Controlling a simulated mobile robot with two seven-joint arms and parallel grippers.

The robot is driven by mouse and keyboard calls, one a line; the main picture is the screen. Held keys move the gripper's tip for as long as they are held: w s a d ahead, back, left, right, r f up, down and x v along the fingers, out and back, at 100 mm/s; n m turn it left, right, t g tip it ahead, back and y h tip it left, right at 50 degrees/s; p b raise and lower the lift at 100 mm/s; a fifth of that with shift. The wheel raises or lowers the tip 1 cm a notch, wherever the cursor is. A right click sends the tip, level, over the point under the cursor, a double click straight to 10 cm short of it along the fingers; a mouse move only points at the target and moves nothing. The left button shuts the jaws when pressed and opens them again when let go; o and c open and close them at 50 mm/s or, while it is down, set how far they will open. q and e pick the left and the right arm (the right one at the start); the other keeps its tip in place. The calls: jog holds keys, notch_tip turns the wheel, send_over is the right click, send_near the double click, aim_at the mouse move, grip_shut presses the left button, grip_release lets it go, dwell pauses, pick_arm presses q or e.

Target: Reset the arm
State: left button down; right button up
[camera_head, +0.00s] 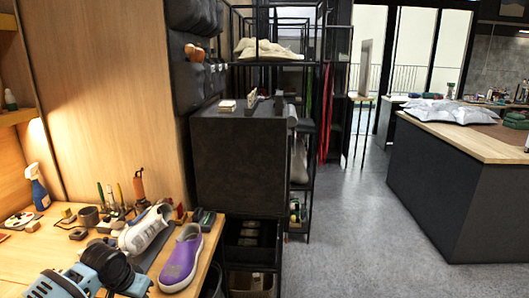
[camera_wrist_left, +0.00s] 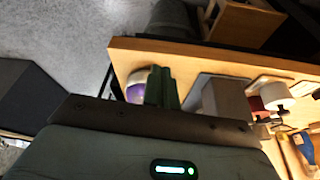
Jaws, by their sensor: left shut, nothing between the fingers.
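My left gripper shows in the left wrist view (camera_wrist_left: 160,74), its two dark green fingers together with nothing between them. The fingers stand over the workbench side in that view and partly hide a purple and white thing, probably the purple shoe. In the head view the purple shoe (camera_head: 181,262) lies near the bench's front right corner. A white and grey sneaker (camera_head: 146,229) lies beside it. Blue and dark parts at the bottom left of the head view look like my left arm; its fingertips cannot be made out there. My right gripper is not in view.
The wooden workbench (camera_head: 60,258) carries a blue spray bottle (camera_head: 37,187), a dark cup (camera_head: 88,216) and several upright tools. A black cabinet and shelf rack (camera_head: 240,160) stand behind it. The grey floor (camera_head: 350,230) is clear towards the island counter (camera_head: 470,190).

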pick_arm(q)
jog(key=s+d+f+m+t+h, duration=0.1)
jog(key=s+d+f, duration=0.6)
jog(key=s+f, duration=0.15)
jog(key=s+d+f+t+h, duration=0.1)
jog(key=s+d+f+h, duration=0.1)
jog(key=s+d+f, duration=0.55)
jog(key=s+a+t+y, duration=0.1)
jog(key=s, duration=1.1)
jog(key=s+a+f+n+t, duration=0.1)
jog(key=s, duration=1.1)
jog(key=shift+s+f+t+y+p, duration=0.25)
jog(key=shift+s+t+y+p, duration=0.05)
jog(key=shift+t+y+p, duration=0.1)
jog(key=c, duration=1.3)
grip_release()
jog(key=shift+c, duration=0.2)
jog(key=shift+a, duration=0.15)
